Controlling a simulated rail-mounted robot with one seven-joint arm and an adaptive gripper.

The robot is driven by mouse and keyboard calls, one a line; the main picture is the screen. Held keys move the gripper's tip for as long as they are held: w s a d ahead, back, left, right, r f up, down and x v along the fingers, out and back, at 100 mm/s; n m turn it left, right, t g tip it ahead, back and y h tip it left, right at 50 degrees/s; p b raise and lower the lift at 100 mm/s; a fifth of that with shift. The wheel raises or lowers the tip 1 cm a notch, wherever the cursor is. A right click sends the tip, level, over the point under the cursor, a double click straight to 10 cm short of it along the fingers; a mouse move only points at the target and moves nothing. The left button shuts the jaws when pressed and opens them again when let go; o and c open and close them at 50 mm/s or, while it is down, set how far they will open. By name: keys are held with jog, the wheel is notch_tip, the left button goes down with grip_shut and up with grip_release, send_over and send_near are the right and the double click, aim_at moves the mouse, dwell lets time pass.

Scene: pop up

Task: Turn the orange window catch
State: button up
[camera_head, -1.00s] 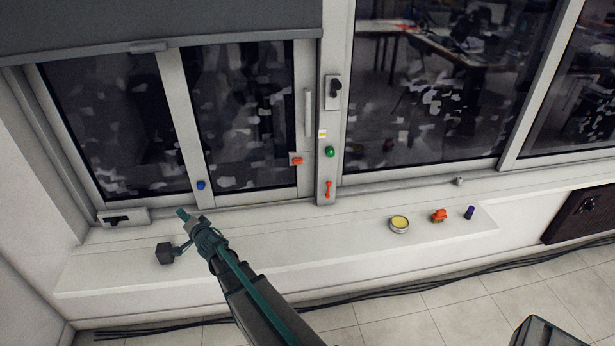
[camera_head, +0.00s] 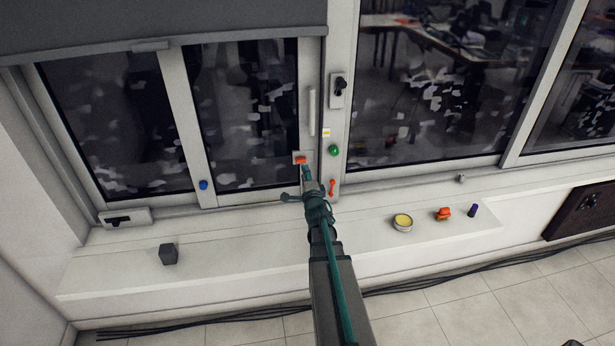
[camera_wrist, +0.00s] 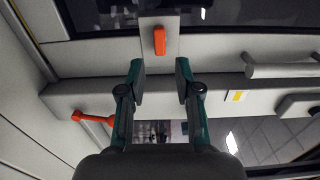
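The orange window catch (camera_head: 300,160) sits on a small pale plate at the lower right corner of the left window's sash. In the wrist view the orange catch (camera_wrist: 160,41) stands upright on its plate, straight beyond the fingertips. My gripper (camera_head: 307,174) is just below the catch in the head view. In the wrist view my gripper (camera_wrist: 160,78) is open, its two fingers on either side of the catch's line with a gap between them. The fingers appear short of the catch and hold nothing.
A red-orange lever (camera_head: 332,187) and a green knob (camera_head: 334,151) are on the post to the right. A white handle (camera_head: 312,112) is above. A blue knob (camera_head: 203,185) is left. The sill holds a dark cube (camera_head: 168,254), a yellow-topped tin (camera_head: 402,222) and small items.

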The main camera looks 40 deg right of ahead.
aim_at(302, 162)
jog(key=x, duration=0.6)
jog(key=shift+a+r, duration=0.1)
jog(key=shift+p+x, duration=0.4)
jog(key=shift+x, duration=0.35)
grip_shut()
